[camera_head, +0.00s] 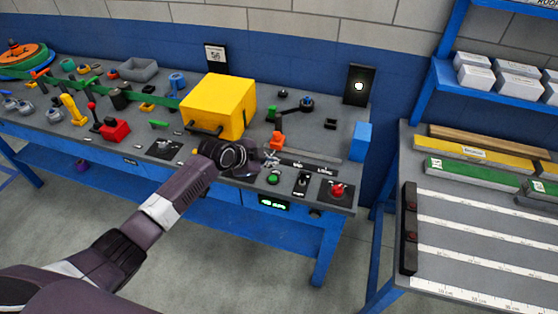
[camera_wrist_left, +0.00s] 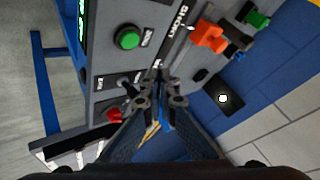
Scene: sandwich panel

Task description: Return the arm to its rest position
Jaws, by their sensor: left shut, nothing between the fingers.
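My left arm reaches in from the lower left in the head view. Its gripper (camera_head: 268,158) is over the right part of the grey workbench (camera_head: 345,187), close to the front controls. In the left wrist view the fingers (camera_wrist_left: 160,90) are shut with nothing between them. A green button (camera_head: 273,178) and a black toggle switch (camera_head: 303,184) lie just in front of the gripper; the green button also shows in the left wrist view (camera_wrist_left: 128,39). I cannot tell the exact height of the gripper above the panel. My right gripper is not in view.
A yellow box (camera_head: 216,106) stands just behind the arm. A second table (camera_head: 480,262) with rulers is at the right. The floor in front is clear.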

